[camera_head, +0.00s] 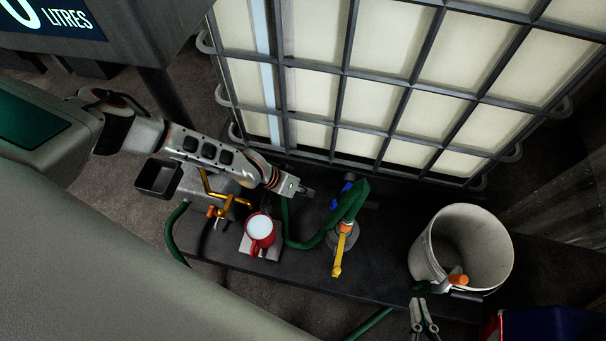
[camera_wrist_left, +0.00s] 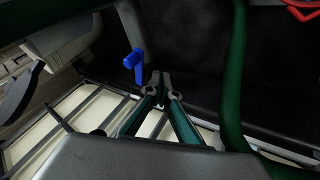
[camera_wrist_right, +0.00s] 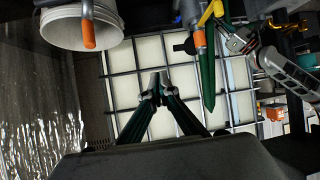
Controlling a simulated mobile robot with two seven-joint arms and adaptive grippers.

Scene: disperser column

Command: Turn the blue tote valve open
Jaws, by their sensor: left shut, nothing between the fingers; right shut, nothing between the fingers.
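The tote (camera_head: 390,75) is a pale container in a grey metal cage at the back. Its blue valve handle (camera_head: 338,199) shows low in front of the cage, partly behind a green hose. In the left wrist view the blue handle (camera_wrist_left: 134,65) is at upper left of the fingertips, close by with a small gap in the picture. My left gripper (camera_head: 309,192) is shut and empty, just left of the handle in the head view. My right gripper (camera_head: 425,328) is shut and empty at the bottom, below the bucket, far from the valve. It also shows in the right wrist view (camera_wrist_right: 155,84).
A white bucket (camera_head: 440,245) with an orange-handled tool stands right on the dark platform (camera_head: 290,275). A red mug (camera_head: 261,245) sits on a small plate. A yellow-handled nozzle (camera_head: 340,258) and green hose (camera_head: 303,245) lie beside the valve. A brass tap (camera_head: 215,195) is at left.

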